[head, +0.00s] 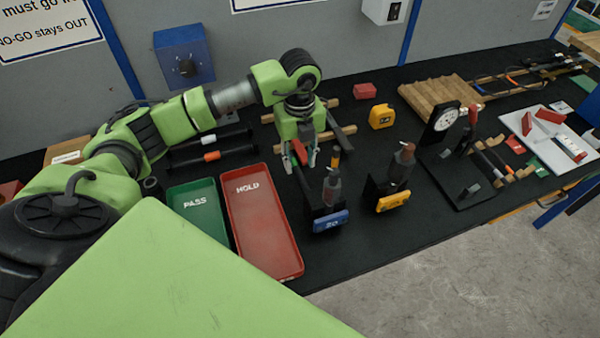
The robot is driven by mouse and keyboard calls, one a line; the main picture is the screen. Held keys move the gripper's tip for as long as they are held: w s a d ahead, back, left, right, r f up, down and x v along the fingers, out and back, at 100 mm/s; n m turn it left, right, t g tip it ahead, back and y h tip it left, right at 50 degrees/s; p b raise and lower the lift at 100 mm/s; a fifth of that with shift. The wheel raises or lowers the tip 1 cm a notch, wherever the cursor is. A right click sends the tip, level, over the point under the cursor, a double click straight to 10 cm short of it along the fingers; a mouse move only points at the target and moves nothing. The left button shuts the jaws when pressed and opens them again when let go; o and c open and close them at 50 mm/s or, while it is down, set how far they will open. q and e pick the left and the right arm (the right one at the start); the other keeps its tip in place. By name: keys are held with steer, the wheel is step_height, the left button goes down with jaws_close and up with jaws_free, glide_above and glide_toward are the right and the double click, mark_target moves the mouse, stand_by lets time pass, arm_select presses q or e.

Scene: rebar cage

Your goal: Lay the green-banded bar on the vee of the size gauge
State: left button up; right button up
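My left gripper (299,160) points down over the black bench top, behind the blue-tagged gauge. Small red and green patches show at its fingers. I cannot tell whether they belong to a held bar or to the gripper, nor whether the fingers are closed. No green-banded bar can be made out clearly. A dark bar (340,131) lies across wooden strips just right of the gripper. The dial gauge (445,119) stands on a black base plate at right, with a small block (469,189) on the plate that may be the vee. My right gripper is out of view.
A green PASS tray (197,222) and a red HOLD tray (265,225) lie left of the blue-tagged gauge (330,220) and yellow-tagged gauge (394,201). An orange-banded bar (211,156) lies behind the trays. Several banded bars rest right of the dial gauge.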

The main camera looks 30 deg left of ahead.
mark_target(300, 172)
arm_select(q)
steer(key=f+p, duration=0.1)
steer(key=f, duration=0.1)
steer(key=f+p, duration=0.1)
steer(key=f, duration=0.1)
steer(key=shift+w+a+f, duration=0.1)
steer(key=shift+w+f, duration=0.05)
steer(key=shift+w, duration=0.05)
steer(key=shift+f, duration=0.3)
jaws_close()
steer(key=shift+r, duration=0.1)
steer(key=shift+w, duration=0.1)
